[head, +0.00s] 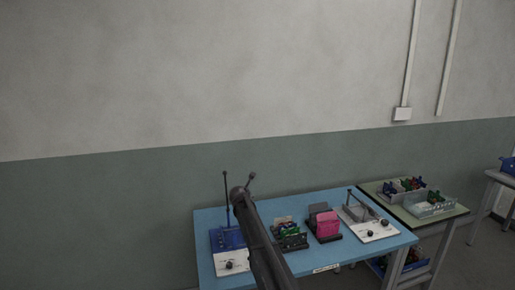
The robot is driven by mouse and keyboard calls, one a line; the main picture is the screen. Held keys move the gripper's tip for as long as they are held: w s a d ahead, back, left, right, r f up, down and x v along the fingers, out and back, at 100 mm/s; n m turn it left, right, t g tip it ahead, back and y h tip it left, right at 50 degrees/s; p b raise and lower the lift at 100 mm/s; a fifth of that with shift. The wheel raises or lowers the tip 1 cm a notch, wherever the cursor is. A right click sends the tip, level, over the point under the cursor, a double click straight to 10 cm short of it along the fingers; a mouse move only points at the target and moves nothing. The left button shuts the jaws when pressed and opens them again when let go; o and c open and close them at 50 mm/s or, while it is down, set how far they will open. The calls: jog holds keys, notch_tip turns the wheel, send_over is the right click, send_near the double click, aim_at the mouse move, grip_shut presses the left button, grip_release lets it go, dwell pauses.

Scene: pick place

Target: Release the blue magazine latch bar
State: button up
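A blue fixture (229,239), likely the blue magazine, stands at the left end of the blue table (208,218). It has a white front panel (231,263) with a dark knob. A thin dark upright rod (226,200) with a small round tip rises at the fixture. A second dark rod tip (252,176) shows behind my arm. My dark arm crosses in front of the fixture's right side and hides part of it. I cannot make out which part is the latch bar or its position. My gripper is not visible.
Right of my arm are a dark bin of coloured parts (289,238), a pink block (328,224) in a dark holder, and a grey fixture (361,214) with a lever. A green-topped table (438,216) with trays stands right. A wall is behind.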

jog(key=s+d+f+m+g+h, duration=0.1)
jog(key=s+d+f+m+g, duration=0.2)
jog(key=s+d+m, duration=0.7)
jog(key=s+d+f+m+g, duration=0.3)
jog(key=s+d+m, duration=0.3)
jog(key=s, duration=0.8)
jog(key=s+d+f+m+g+y, duration=0.1)
jog(key=s+d+m+g, duration=0.2)
jog(key=s+m, duration=0.4)
jog(key=s+d+f+m+g+y, duration=0.1)
jog(key=s+m, duration=0.6)
jog(key=s, duration=1.4)
jog(key=shift+s+d+f+g+p, duration=0.3)
jog(key=shift+d+f+g, duration=0.2)
jog(key=shift+d+g, duration=0.65)
